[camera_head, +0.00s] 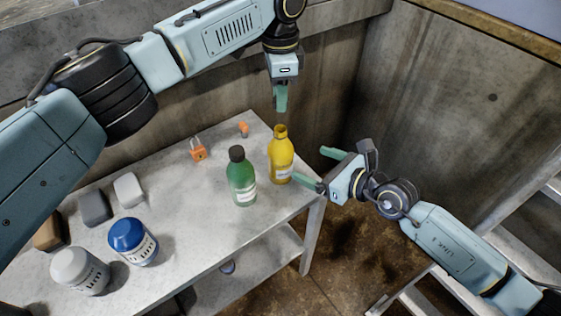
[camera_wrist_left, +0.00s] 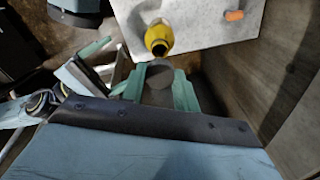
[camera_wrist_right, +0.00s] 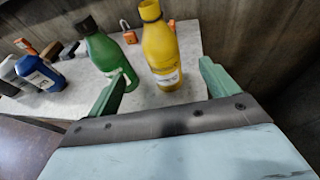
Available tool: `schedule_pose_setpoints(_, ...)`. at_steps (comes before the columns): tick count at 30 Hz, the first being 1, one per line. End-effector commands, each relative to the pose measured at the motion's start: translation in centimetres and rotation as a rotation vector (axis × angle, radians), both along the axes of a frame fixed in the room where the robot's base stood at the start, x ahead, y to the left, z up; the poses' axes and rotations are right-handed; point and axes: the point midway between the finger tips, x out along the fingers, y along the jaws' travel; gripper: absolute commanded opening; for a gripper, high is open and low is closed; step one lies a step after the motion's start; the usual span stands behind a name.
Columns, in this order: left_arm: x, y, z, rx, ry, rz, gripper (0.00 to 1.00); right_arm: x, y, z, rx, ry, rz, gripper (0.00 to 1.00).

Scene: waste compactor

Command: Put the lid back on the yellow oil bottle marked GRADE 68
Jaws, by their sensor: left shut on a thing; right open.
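The yellow oil bottle (camera_head: 281,158) stands upright near the right end of the table, its neck open and uncapped. It also shows in the left wrist view (camera_wrist_left: 158,38) and the right wrist view (camera_wrist_right: 160,50). My left gripper (camera_head: 280,96) points down above the bottle's neck, shut on a small dark grey round thing, which looks like the lid (camera_wrist_left: 160,75). The lid is apart from the bottle mouth and hidden in the head view. My right gripper (camera_head: 320,168) is open just right of the bottle, its fingers spread toward the bottle's sides, not closed on it.
A green bottle (camera_head: 241,180) with a dark cap stands close left of the yellow one. An orange padlock (camera_head: 199,152) and a small orange piece (camera_head: 244,129) lie behind. Blue-lidded (camera_head: 133,243) and grey-lidded (camera_head: 80,270) jars stand front left. Concrete walls rise behind.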

Motion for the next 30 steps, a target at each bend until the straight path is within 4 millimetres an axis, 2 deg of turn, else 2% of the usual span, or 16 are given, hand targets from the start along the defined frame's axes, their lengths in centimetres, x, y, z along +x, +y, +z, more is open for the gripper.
schedule_pose_setpoints(14,0.0,-0.1,0.0,0.0,0.0,-0.006,0.06,0.4,0.4,-0.1,-0.012,-0.01,0.004,0.86)
schedule_pose_setpoints(30,0.0,-0.1,0.0,-0.001,0.0,-0.005,0.06,6.2,6.6,-2.6,-0.013,-0.011,0.004,0.86)
